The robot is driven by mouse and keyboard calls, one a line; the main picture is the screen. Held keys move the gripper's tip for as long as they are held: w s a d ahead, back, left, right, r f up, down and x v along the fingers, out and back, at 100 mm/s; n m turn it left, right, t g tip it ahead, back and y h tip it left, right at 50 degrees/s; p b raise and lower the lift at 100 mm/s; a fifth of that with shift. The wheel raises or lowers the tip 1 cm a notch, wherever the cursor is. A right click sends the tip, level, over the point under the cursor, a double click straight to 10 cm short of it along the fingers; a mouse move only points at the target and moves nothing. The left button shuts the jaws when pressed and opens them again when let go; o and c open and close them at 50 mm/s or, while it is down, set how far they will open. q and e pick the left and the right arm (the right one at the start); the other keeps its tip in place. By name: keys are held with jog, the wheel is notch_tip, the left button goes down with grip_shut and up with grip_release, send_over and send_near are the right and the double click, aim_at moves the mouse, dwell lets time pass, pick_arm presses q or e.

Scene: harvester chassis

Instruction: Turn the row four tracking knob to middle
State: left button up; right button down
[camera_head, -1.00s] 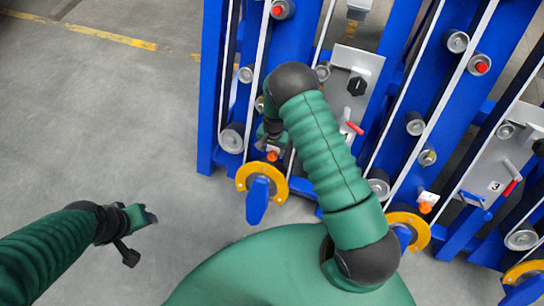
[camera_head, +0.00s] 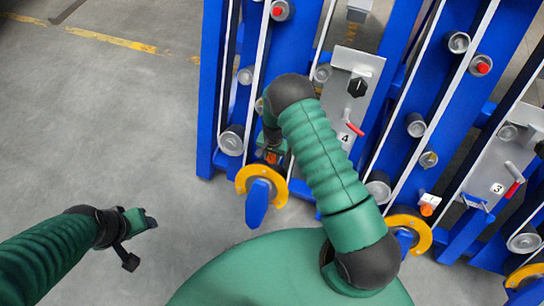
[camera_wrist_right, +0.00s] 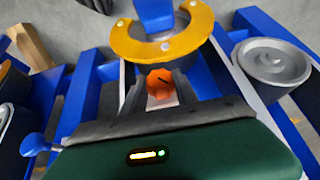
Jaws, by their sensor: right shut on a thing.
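The row four tracking knob is the orange knob (camera_head: 271,157) low on the blue frame, below and left of the plate marked 4 (camera_head: 343,118). It also shows in the right wrist view (camera_wrist_right: 160,83), on a pale base with a dark slanted mark on its face. My right gripper (camera_head: 270,149) reaches down onto this knob and is shut on it; its fingertips are mostly hidden. My left gripper (camera_head: 149,220) hangs over bare floor at the left, away from the frame, too small to tell its opening.
A yellow ring (camera_head: 242,178) with a blue lever (camera_head: 257,205) stands just below the knob. A grey roller (camera_head: 231,140) is close on its left. The row four plate bears a black knob (camera_head: 357,87) and a red-tipped lever (camera_head: 354,127). Floor at the left is clear.

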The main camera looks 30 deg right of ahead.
dwell(0.3)
jog(key=shift+s+d+m+t+y, duration=0.1)
jog(key=shift+d+m+t+y, duration=0.05)
jog(key=shift+m+t+y, duration=0.4)
jog(key=shift+s+m+t+y, duration=0.1)
jog(key=shift+m+t+y, duration=0.2)
jog(key=shift+t, duration=0.25)
jog(key=shift+d+f+m+t+y+b, duration=0.1)
jog(key=shift+f+m+t+y+b, duration=0.1)
jog(key=shift+m+t+y+b, duration=0.5)
jog(key=shift+s+m+t+y+b, duration=0.2)
jog(key=shift+m+t+b, duration=0.55)
jog(key=shift+t, duration=0.65)
jog(key=c, duration=0.9)
grip_release()
jog(key=shift+c, duration=0.2)
